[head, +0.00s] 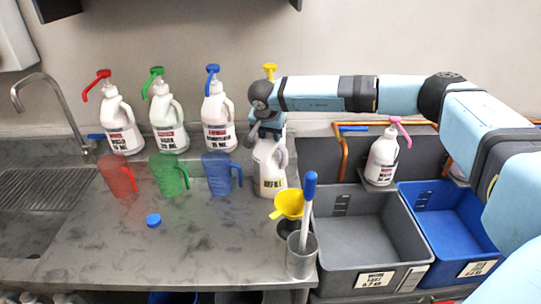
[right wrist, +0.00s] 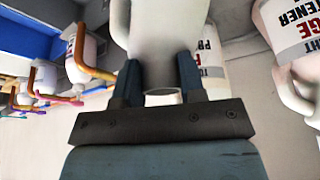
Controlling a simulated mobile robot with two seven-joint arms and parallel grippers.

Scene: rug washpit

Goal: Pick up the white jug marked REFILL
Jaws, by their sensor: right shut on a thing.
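The white jug marked REFILL (head: 268,172) is upright at the right part of the grey counter, in front of a bottle with a yellow pump. My right gripper (head: 266,130) is at the top of the jug, shut on it. In the right wrist view, the two dark fingers (right wrist: 160,80) of my right gripper close on a white part of the jug (right wrist: 163,30). I cannot tell whether the jug's base touches the counter. My left gripper is in neither view.
White pump bottles with red (head: 121,125), green (head: 166,122) and blue (head: 217,120) tops stand behind red, green and blue measuring jugs. A yellow funnel (head: 288,204) and a metal cup (head: 301,262) with a blue-handled tool stand in front. Grey (head: 365,288) and blue bins lie right.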

